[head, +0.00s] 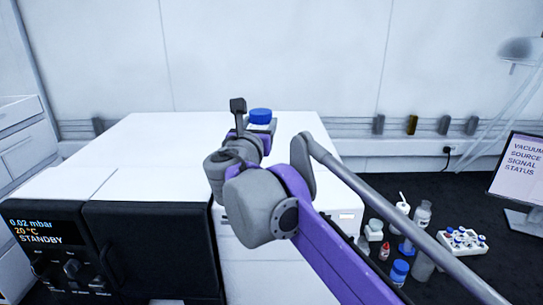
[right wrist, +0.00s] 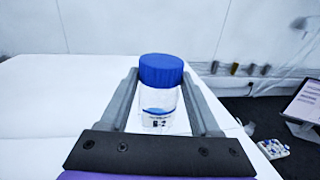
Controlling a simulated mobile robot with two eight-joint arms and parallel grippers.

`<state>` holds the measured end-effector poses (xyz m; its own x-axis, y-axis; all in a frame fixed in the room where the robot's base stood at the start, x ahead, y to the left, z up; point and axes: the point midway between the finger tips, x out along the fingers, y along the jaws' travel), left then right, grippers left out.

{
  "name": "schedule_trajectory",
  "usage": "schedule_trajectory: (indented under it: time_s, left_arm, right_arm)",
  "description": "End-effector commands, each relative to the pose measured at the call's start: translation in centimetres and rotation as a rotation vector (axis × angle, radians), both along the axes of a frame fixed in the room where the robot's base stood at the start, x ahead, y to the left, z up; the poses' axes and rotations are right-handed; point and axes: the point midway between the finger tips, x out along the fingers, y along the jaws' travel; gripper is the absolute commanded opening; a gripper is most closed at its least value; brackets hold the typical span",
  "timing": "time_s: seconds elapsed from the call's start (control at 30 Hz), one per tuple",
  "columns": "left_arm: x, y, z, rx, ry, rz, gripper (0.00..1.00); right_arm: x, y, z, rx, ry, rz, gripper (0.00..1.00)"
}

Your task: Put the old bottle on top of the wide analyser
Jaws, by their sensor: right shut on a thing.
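The bottle has a blue cap (head: 260,116) and a clear body with a label, upright in the right wrist view (right wrist: 160,100). My right gripper (head: 254,126) is shut on it, with one finger on either side of the body. The bottle is over the far part of a broad white instrument top (head: 150,145), which I take for the wide analyser. I cannot tell whether its base touches that top. My arm hides part of the top and the bottle's lower body. My left gripper is not in view.
A black-fronted unit with a display (head: 45,232) is at the front left. On the dark bench at right stand another blue-capped bottle (head: 399,272), a vial rack (head: 462,241), several small bottles and a monitor (head: 516,170). The white top around the bottle looks clear.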

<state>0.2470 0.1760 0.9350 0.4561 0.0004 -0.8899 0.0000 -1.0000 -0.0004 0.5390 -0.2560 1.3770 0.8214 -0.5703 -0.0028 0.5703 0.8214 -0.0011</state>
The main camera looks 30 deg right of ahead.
Motion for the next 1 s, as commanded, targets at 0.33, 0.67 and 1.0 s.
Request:
schedule_trajectory:
  time_s: [0.33, 0.67, 1.0]
  left_arm:
    - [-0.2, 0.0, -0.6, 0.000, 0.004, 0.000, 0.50]
    - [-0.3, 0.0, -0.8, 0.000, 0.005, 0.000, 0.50]
    - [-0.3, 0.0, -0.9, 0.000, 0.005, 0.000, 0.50]
  right_arm:
    - [0.0, 0.0, -4.7, 0.000, 0.000, 0.000, 0.03]
    - [0.0, 0.0, -7.3, -0.001, -0.001, 0.000, 0.03]
    - [0.0, 0.0, -7.6, 0.000, 0.000, 0.000, 0.76]
